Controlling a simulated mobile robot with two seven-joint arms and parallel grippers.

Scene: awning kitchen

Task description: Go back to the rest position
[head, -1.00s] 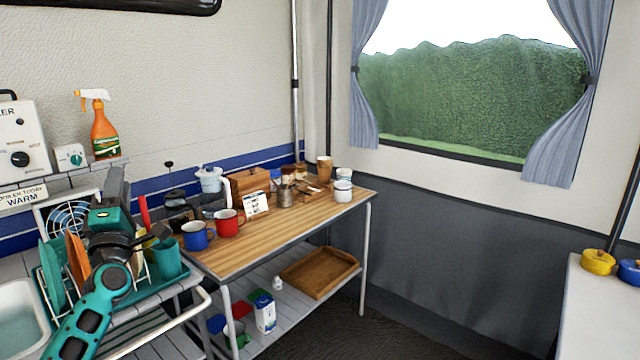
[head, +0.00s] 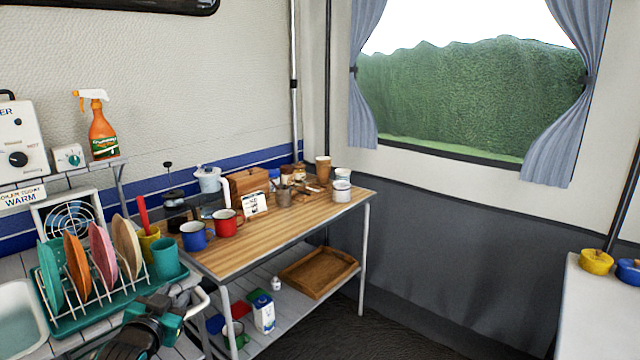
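My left gripper (head: 168,310) shows at the bottom left of the head view, dark with teal parts. It is low, in front of the teal dish rack (head: 70,322) and the near left corner of the wooden-topped table (head: 262,238). Its fingers are not clear enough to tell whether they are open or shut, and no held thing can be made out. My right gripper is out of view.
The rack holds several coloured plates (head: 103,252) and a teal cup (head: 165,258). A blue mug (head: 195,236) and a red mug (head: 226,223) stand on the table. A sink (head: 18,318) is at left. Dark floor (head: 385,325) is clear in the middle.

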